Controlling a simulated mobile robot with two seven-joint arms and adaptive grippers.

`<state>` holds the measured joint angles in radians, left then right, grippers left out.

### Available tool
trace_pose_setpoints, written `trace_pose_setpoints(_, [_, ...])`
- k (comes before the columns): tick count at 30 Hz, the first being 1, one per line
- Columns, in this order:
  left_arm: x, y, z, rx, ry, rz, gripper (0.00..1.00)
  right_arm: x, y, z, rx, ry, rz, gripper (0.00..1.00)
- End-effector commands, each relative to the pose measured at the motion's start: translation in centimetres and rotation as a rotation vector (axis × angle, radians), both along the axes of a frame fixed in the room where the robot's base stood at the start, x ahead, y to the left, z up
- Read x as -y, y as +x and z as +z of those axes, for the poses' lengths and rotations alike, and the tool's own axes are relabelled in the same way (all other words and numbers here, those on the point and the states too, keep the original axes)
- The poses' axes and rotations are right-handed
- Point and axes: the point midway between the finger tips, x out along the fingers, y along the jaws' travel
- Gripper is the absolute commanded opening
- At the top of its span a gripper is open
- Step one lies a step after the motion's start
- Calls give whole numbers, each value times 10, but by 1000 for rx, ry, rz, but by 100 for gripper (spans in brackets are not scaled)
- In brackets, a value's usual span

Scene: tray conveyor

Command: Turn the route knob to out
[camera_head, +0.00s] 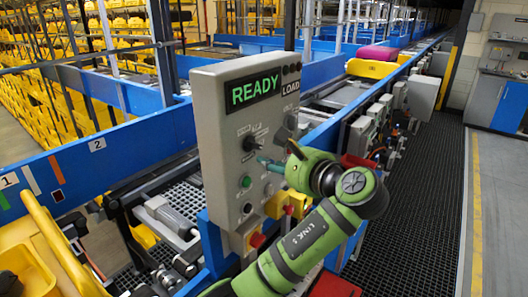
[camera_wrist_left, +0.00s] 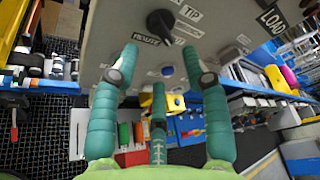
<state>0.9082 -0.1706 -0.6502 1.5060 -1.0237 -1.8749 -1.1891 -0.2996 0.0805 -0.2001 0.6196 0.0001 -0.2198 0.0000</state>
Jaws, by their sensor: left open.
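The route knob (camera_head: 250,142) is a black rotary knob on the face of a grey control panel (camera_head: 222,112). In the left wrist view the knob (camera_wrist_left: 162,24) stands above a "ROUTE" label, with a "TIP" label to its upper right. Other labels around it are too small to read, and I cannot tell its setting. My left gripper (camera_head: 270,163) is just in front of the panel, slightly below the knob. In the wrist view its teal fingers (camera_wrist_left: 158,62) are spread apart and empty, with the knob beyond and between the two upper fingertips. My right gripper is not in view.
The panel's display (camera_head: 254,90) reads "READY", beside a "LOAD" label. A green button (camera_head: 246,181) sits below the knob. A blue conveyor rail (camera_head: 110,160) runs left of the panel. A dark mesh floor (camera_head: 435,190) lies clear at the right.

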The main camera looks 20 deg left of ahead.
Motion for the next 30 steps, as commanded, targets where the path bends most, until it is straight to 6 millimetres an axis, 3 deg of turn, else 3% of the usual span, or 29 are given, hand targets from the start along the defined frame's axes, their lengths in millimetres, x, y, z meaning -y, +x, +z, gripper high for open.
trace_pose_setpoints(3, [18, -14, 4, -1, -1, -3, 46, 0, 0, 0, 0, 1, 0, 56])
trace_pose_setpoints(9, [32, -27, 8, -1, -1, 1, 46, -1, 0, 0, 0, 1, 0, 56])
trace_pose_setpoints(19, [34, -29, 9, -1, 0, 1, 46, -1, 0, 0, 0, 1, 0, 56])
trace_pose_setpoints(22, [32, -28, 0, -9, -19, -3, 46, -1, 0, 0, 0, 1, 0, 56])
trace_pose_setpoints(26, [22, -28, -50, -46, -136, -25, 46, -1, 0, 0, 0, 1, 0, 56])
trace_pose_setpoints(30, [4, -46, -146, -101, -397, -30, 46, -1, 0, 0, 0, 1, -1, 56])
